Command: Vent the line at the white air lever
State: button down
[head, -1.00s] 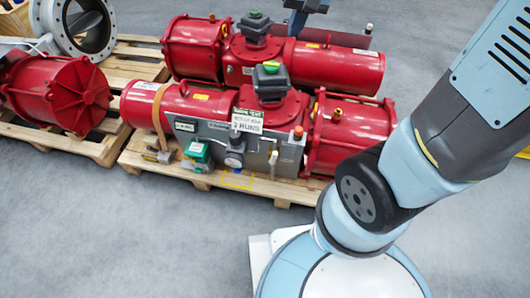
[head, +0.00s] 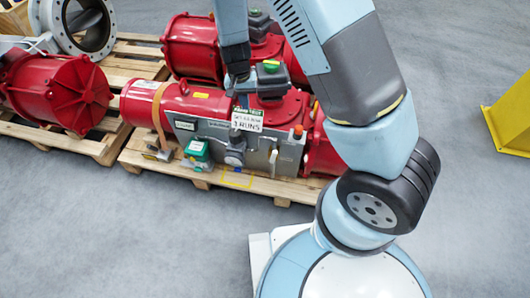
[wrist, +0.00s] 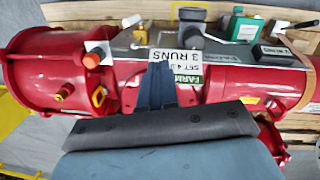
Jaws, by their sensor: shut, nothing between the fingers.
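The white air lever (head: 273,158) is a small pale handle on the front of the grey panel (head: 212,128) of the near red actuator (head: 190,105). It points downward, below the orange cap (head: 298,131). In the wrist view the lever (wrist: 131,20) shows small at the top, left of the gripper. My gripper (head: 238,92) is shut and empty, above the actuator by the paper sign, left of and higher than the lever. In the wrist view its fingers (wrist: 158,72) overlap the sign. I cannot tell whether they touch it.
The paper sign (head: 247,121) and round gauge (head: 235,150) are left of the lever. A green box (head: 198,150) sits farther left. A second red actuator (head: 190,48) lies behind. The pallet edge (head: 245,188) runs in front, with clear floor before it.

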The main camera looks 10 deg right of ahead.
aim_at(273, 158)
notch_tip(273, 158, down, 16)
jog(key=s+h, duration=0.3)
jog(key=d+f, duration=0.7)
jog(key=f, duration=0.3)
jog(key=shift+s+f, duration=0.3)
jog(key=shift+f, duration=0.05)
jog(key=shift+s+a+t, duration=0.1)
jog(key=shift+a+t, duration=0.1)
jog(key=shift+t, duration=0.1)
